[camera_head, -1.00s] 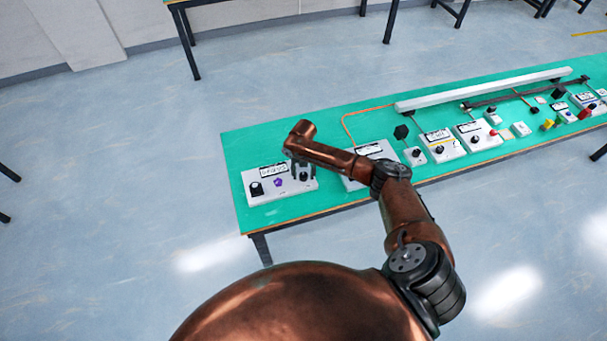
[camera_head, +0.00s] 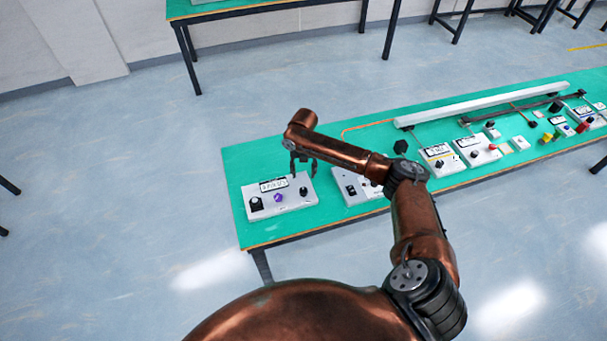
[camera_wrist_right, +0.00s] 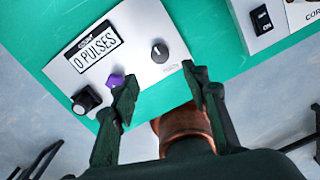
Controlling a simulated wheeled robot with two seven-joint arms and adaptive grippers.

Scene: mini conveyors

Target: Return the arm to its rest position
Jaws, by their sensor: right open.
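My right arm (camera_head: 415,225) reaches over the green table and bends left at the elbow. My right gripper (camera_head: 303,168) is open and empty above the white pulse counter box (camera_head: 292,200). In the right wrist view the two dark fingers (camera_wrist_right: 161,82) stand apart, with nothing between them, in front of the box (camera_wrist_right: 145,60). The box has a display reading "0 PULSES" (camera_wrist_right: 93,50), a purple button (camera_wrist_right: 115,80) and two black knobs. The left finger partly overlaps the purple button in that view. My left gripper does not show.
The green table (camera_head: 236,165) carries more white boxes (camera_head: 438,157) to the right, with a long white conveyor rail (camera_head: 480,105) behind them. A second box (camera_head: 350,188) is partly hidden by my forearm. Another table (camera_head: 270,8) stands at the back. Open floor lies left.

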